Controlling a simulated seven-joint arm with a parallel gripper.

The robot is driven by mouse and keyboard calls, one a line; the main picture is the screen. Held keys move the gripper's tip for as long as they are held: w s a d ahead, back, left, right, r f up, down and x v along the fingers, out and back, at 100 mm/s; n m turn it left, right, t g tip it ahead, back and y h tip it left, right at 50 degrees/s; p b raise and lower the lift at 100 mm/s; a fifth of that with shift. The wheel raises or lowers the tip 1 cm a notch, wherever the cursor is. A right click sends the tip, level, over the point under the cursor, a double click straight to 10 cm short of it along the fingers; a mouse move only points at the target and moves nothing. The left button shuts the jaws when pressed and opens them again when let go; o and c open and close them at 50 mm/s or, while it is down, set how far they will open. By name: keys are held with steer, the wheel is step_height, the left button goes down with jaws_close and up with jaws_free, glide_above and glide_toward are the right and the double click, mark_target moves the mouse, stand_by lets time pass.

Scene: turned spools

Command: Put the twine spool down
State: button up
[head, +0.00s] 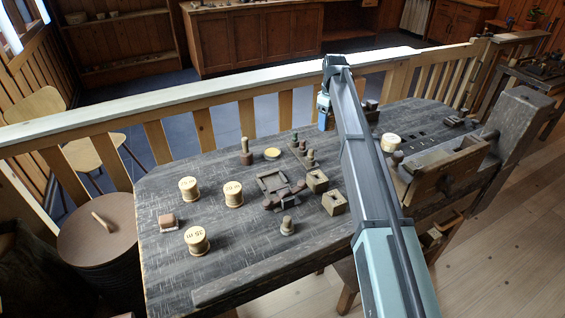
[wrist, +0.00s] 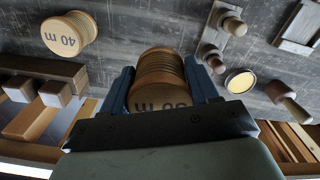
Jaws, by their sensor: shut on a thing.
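In the wrist view my gripper (wrist: 165,92) has its blue fingers on either side of a tan twine spool (wrist: 160,72). The fingers are shut on it. The spool has ridged windings and a pale end with a partly covered label ending in "m". In the head view my gripper (head: 324,108) is at the far edge of the bench, by the railing. The held spool is hidden there behind my arm. I cannot tell whether the spool touches the bench top (head: 165,265).
A "40 m" spool (wrist: 69,34) stands beside the held one, with wooden blocks (wrist: 55,93) nearby. A peg rack (wrist: 215,45) and a pale disc (wrist: 240,81) lie on the other side. More spools (head: 197,240) stand at the bench's left. Bare bench shows between them.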

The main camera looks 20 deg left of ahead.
step_height(320, 180, up, 5)
steer(key=shift+s+a+r, duration=0.15)
steer(key=shift+s+a, duration=0.05)
steer(key=shift+a, duration=0.35)
steer(key=s+a+n, duration=0.2)
steer(key=s+a, duration=0.4)
steer(key=a, duration=0.6)
steer(key=s+a+n, duration=0.1)
steer(key=s+a, duration=0.5)
steer(key=a, duration=0.6)
steer(key=n, duration=0.4)
glide_above(169, 179)
step_height(169, 179, down, 4)
steer(key=shift+a+f, duration=0.15)
steer(key=shift+f, duration=5.4)
steer(key=shift+f, duration=0.15)
steer(key=o, duration=1.1)
